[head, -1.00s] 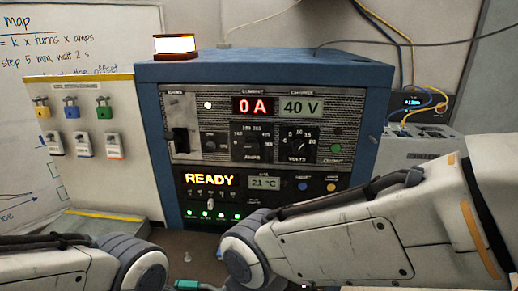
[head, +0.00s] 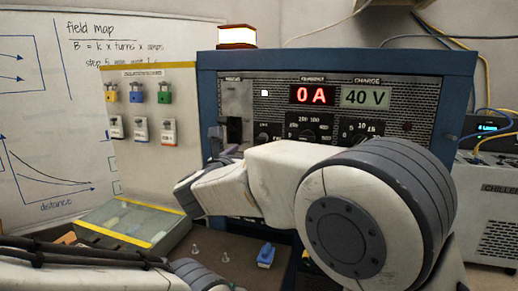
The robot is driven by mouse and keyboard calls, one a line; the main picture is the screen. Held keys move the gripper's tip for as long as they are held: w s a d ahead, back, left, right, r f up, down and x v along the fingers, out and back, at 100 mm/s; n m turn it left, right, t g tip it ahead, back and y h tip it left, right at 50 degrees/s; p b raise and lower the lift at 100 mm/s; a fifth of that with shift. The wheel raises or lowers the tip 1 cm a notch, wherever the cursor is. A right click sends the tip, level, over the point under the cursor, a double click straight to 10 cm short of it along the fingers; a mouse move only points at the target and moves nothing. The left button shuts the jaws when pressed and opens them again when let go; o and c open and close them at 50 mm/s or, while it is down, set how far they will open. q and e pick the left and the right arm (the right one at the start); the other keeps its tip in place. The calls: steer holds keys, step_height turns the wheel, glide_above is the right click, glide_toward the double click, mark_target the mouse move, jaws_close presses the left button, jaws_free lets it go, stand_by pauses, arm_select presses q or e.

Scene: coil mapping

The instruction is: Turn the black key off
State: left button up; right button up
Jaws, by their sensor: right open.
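The black key (head: 234,129) is on the left of the power supply front (head: 264,128), under a small label. It looks upright, but its lower end is partly hidden and its exact setting is hard to read. My right arm reaches across the panel from the right. My right gripper (head: 222,148) is open, small in view and partly hidden, close below and left of the key. I cannot tell whether it touches the key. The red display (head: 312,95) reads 0 A and the grey display (head: 366,96) reads 40 V. My left gripper is out of view.
Padlocks (head: 137,93) and tags hang on a board at left. A yellow-edged tray (head: 124,238) stands below it. A lit lamp (head: 237,36) tops the supply. A chiller (head: 490,215) is at right.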

mark_target(259, 140)
steer(key=p+x, duration=0.1)
steer(key=x, duration=0.3)
steer(key=p+x, duration=0.2)
steer(key=x, duration=0.3)
steer(key=shift+d+r, duration=0.1)
steer(key=shift+d, duration=0.15)
steer(key=shift+w+d, duration=0.2)
steer(key=shift+w, duration=0.45)
jaws_close()
